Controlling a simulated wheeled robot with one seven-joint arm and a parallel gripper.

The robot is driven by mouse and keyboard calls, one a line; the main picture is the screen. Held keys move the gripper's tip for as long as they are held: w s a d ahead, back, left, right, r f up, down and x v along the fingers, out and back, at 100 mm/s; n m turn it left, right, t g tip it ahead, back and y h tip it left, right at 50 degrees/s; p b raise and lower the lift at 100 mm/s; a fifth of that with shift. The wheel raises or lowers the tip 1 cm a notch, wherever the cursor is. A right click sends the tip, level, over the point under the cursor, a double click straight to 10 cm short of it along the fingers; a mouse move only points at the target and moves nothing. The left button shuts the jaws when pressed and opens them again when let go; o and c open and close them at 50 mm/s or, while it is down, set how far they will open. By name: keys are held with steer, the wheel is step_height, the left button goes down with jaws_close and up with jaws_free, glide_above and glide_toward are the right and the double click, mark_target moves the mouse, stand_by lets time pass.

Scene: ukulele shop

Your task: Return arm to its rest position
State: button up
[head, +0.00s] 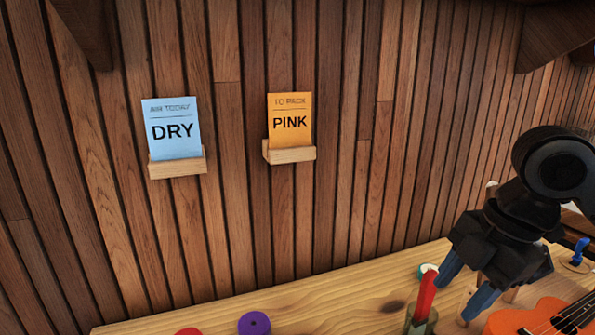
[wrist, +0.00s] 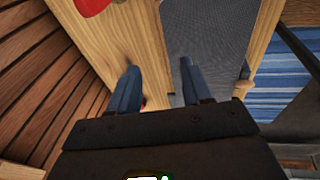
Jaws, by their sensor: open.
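My gripper (head: 454,300) is at the right of the head view, above the wooden table. Its two blue fingers are apart, with no object seen held between them. In the head view a red upright object (head: 427,290), standing in a small dark container (head: 419,320), shows by the fingers; whether they touch it I cannot tell. In the wrist view the open fingers (wrist: 157,75) point over the pale wood and a grey textured surface (wrist: 205,40). A bit of red shows beside the left finger there.
An orange ukulele (head: 535,318) lies at the lower right, close to my gripper. A purple roll (head: 254,323) and a red piece (head: 188,331) are at the table's front.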

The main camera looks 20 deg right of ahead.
steer(key=w+a+r+m+t+y, duration=0.3)
steer(key=a+t, duration=0.1)
steer(key=a, duration=0.4)
steer(key=w+a+r+m+t+y, duration=0.2)
steer(key=w+a+r+t+y, duration=0.1)
steer(key=a, duration=0.4)
steer(key=w+a+r+m+t+y, duration=0.3)
steer(key=w+a+r+t, duration=0.1)
steer(key=a, duration=0.4)
steer(key=s+d+f+m+t+h, duration=0.1)
steer(key=s+f+m+h, duration=0.2)
steer(key=s+f, duration=0.3)
steer(key=s+d+f+m+t+h, duration=0.1)
steer(key=s+f+m+h, duration=0.3)
steer(key=s+f+m, duration=0.2)
steer(key=s+d+f+m+t+h, duration=0.1)
steer(key=s+f+m+h, duration=0.2)
steer(key=s+f, duration=0.3)
steer(key=shift+s+d+m, duration=0.25)
steer(key=shift+d+m, duration=0.05)
steer(key=shift+m, duration=0.6)
steer(key=s+d+f+n, duration=0.1)
steer(key=s+d, duration=0.2)
steer(key=s, duration=0.7)
steer(key=s+d+f+n+g+h, duration=0.1)
steer(key=s+d+n, duration=0.1)
steer(key=s, duration=0.7)
steer(key=shift+s+d+n, duration=0.3)
steer(key=shift+s+d, duration=0.1)
steer(key=shift+d, duration=0.5)
